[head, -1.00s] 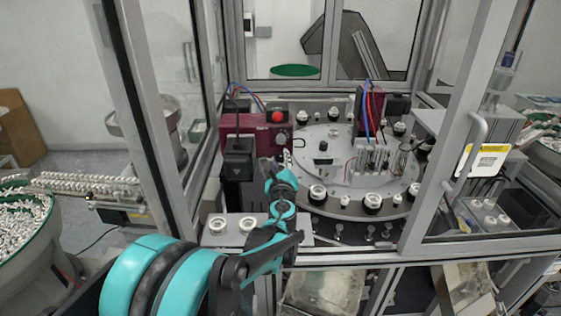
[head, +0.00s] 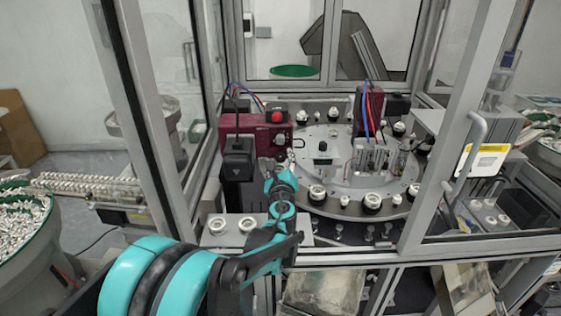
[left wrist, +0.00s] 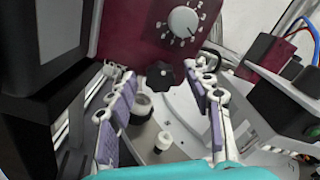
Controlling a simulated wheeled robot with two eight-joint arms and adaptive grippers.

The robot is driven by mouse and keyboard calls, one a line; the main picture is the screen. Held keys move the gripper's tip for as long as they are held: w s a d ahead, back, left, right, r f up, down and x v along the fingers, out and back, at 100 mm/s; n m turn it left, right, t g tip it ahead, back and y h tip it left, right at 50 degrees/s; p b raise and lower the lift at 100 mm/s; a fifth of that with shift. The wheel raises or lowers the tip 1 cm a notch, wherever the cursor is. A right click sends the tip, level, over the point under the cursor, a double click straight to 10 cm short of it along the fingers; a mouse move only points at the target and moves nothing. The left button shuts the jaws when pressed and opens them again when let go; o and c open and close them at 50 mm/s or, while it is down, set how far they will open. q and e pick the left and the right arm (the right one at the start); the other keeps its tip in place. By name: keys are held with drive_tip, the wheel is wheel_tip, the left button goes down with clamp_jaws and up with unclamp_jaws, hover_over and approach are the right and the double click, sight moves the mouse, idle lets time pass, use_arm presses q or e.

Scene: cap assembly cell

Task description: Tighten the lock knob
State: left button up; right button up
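The black star-shaped lock knob (left wrist: 160,75) sticks out below a grey dial (left wrist: 184,21) on a maroon box, in the left wrist view. My left gripper (left wrist: 161,88) is open, with its purple-padded fingers on either side of the knob and visible gaps between. In the head view my left gripper (head: 277,166) is just in front of the maroon box (head: 258,130), below its dial (head: 279,140). The knob is too small to make out there. My right gripper is not in view.
A rotary table (head: 330,195) with white and black caps lies to the right of the gripper. A black box (head: 238,160) stands close on the left. A plate with white rings (head: 232,240) is below. Metal frame posts (head: 150,120) flank the opening.

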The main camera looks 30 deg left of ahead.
use_arm(q)
drive_tip(key=shift+s, duration=0.1)
drive_tip(key=v, duration=1.2)
